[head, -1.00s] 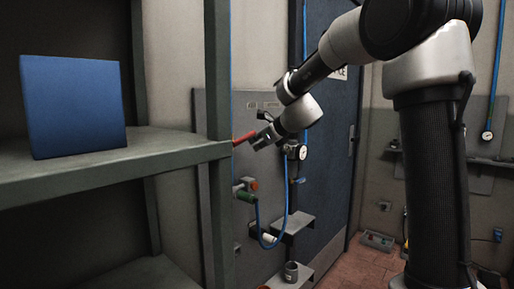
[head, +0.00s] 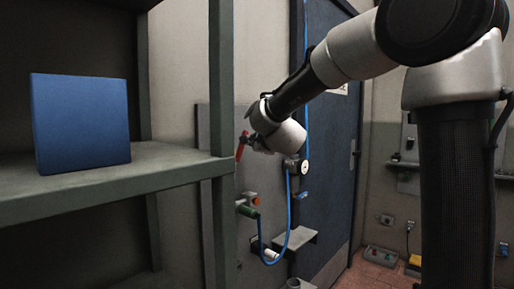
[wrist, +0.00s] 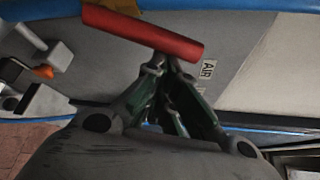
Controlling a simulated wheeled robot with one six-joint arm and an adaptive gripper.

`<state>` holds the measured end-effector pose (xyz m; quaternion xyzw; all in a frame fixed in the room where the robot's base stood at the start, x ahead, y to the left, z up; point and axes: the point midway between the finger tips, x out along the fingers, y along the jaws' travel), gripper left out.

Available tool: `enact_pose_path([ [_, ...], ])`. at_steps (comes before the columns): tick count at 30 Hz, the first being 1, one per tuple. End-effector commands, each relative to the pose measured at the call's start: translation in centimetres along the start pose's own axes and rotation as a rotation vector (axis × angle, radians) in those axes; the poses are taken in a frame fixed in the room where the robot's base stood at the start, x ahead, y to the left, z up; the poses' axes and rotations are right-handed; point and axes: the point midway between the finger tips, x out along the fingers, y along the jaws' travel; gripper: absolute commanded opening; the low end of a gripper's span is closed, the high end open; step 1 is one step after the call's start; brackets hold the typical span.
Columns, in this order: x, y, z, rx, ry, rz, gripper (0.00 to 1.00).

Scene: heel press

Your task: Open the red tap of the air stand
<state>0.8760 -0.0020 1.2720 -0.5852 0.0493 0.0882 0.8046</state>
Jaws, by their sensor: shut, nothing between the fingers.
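The red tap handle (head: 241,146) stands steeply, slightly tilted, in front of the grey panel, just right of the shelf post in the head view. In the wrist view the red handle (wrist: 143,30) is a bar across the top, right beyond my fingertips. My gripper (wrist: 165,65) is shut with nothing between its fingers. Its tips are at the handle's edge, close to its right end; I cannot tell whether they touch. In the head view my gripper (head: 255,146) is beside the handle's right side, partly hidden by my wrist. An "AIR" label (wrist: 208,70) shows beside the handle.
A green shelf (head: 180,165) with a blue box (head: 82,122) stands close on the left. A blue door (head: 335,130) is behind.

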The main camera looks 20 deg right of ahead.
Motion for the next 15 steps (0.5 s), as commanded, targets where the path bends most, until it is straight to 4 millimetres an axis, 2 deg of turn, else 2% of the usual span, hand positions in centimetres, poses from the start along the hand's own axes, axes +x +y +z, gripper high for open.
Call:
enact_pose_path([
  [9, -0.7, -0.4, 1.2, -0.213, -0.001, -0.124, 0.0],
  [15, -0.9, -0.7, 1.6, -0.247, -0.001, -0.146, 0.0],
])
